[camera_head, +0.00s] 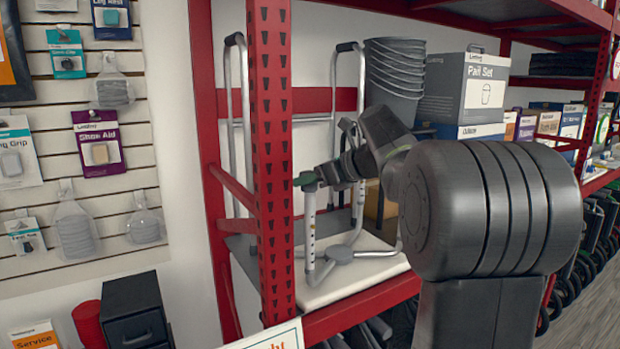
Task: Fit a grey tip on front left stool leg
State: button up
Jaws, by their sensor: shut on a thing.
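The stool stands upside down on the shelf, its pale metal legs pointing up. Its front left leg (311,232), with a row of small holes, rises close to the red shelf post. My dark arm hides the stool's right side.
A perforated red post (271,160) stands just left of the gripper. A chrome frame (350,75), stacked grey buckets (395,68) and a Pail Set box (466,90) stand behind. A wall of hanging packs (97,145) is at left.

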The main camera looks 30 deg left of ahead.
jog(key=shift+f, duration=0.5)
jog(key=o, duration=0.9)
jog(key=shift+o, duration=0.2)
jog(key=shift+r, duration=0.5)
jog(key=b+v, duration=0.1)
jog(key=v, duration=1.1)
